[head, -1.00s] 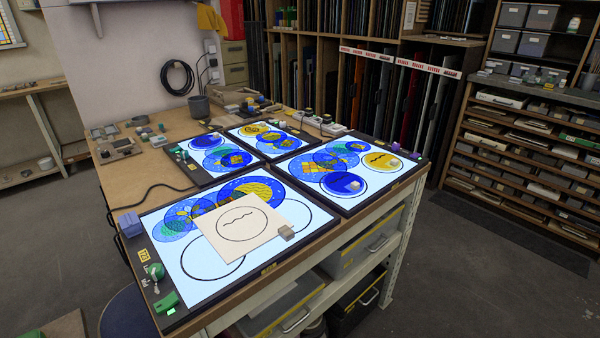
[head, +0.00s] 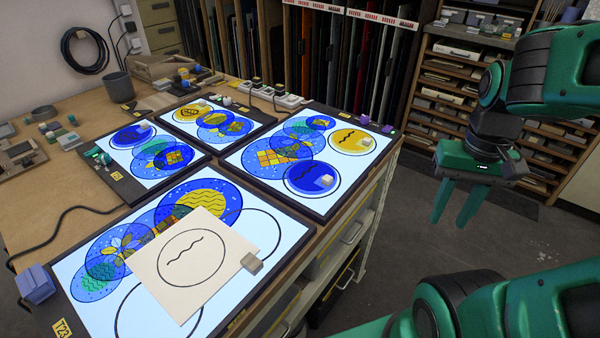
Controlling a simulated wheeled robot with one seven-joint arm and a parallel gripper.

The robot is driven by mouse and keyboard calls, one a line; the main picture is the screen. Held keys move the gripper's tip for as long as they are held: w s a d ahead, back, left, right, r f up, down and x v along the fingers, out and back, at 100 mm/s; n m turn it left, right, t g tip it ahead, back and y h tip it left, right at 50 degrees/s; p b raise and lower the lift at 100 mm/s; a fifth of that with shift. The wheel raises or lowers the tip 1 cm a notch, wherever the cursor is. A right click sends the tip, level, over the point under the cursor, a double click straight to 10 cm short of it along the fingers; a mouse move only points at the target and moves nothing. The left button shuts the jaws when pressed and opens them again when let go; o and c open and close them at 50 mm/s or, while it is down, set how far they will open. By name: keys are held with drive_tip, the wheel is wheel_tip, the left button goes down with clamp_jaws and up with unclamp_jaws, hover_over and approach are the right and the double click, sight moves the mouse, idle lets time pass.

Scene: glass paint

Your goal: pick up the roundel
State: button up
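Several painted glass roundels lie on four lit panels. On the right panel are a yellow roundel (head: 346,139) with a wavy line and a blue roundel (head: 304,184), each with a small pale block on it. A blue roundel (head: 128,139) lies on the back left panel and a yellow roundel (head: 183,114) on the back panel. Larger overlapping blue discs (head: 222,188) lie on the front panel. I cannot tell which roundel is meant. My gripper (head: 452,222) hangs right of the table, fingers apart and empty, clear of every roundel.
A cream sheet (head: 216,276) with a drawn circle covers part of the front panel; a grey-beige block (head: 251,263) sits at its right edge. Small tools and a grey cup (head: 118,86) stand behind. Shelves are at the right.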

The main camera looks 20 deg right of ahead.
drive_tip(key=shift+o, duration=0.4)
drive_tip(key=shift+s+d, duration=0.1)
drive_tip(key=shift+d, duration=0.15)
drive_tip(key=shift+o, duration=0.6)
drive_tip(key=shift+s+r, duration=0.2)
drive_tip(key=shift+s, duration=0.15)
wheel_tip(320, 180, up, 6)
drive_tip(key=n, duration=3.1)
hover_over(327, 176)
drive_tip(key=f, duration=0.4)
drive_tip(key=shift+d+f, duration=0.2)
drive_tip(key=shift+d, duration=0.1)
drive_tip(key=shift+a+f, duration=0.15)
drive_tip(key=shift+f, duration=1.15)
drive_tip(key=shift+a+f, duration=0.15)
drive_tip(key=shift+f, duration=1.15)
drive_tip(key=shift+c, duration=0.6)
